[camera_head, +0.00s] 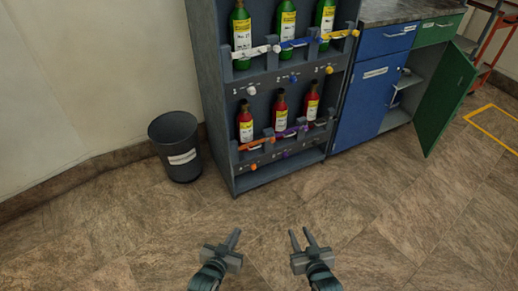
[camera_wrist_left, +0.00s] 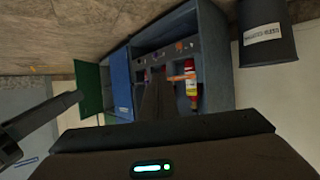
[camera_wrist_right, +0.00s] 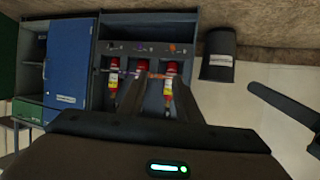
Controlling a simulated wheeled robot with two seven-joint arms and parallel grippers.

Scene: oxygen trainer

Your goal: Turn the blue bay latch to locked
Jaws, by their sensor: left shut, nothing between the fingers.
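The rack (camera_head: 222,100) holds green bottles above and red bottles below. The blue bay latch (camera_head: 297,43) is a bar lying roughly level across the front of the middle green bottle (camera_head: 286,20) in the upper row. A blue knob (camera_head: 293,77) sits on the panel below it. My left gripper (camera_head: 235,236) is shut and empty, low in front of the rack. My right gripper (camera_head: 301,236) is open and empty beside it, also well away from the latch. Both wrist views show the lower red bottles (camera_wrist_left: 191,88), (camera_wrist_right: 114,85); I cannot make out the blue latch there.
A white latch (camera_head: 252,51) and a yellow latch (camera_head: 340,35) flank the blue one. A dark bin (camera_head: 172,135) stands left of the rack. A blue cabinet (camera_head: 365,95) and an open green door (camera_head: 448,95) are on the right. The floor in front is clear.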

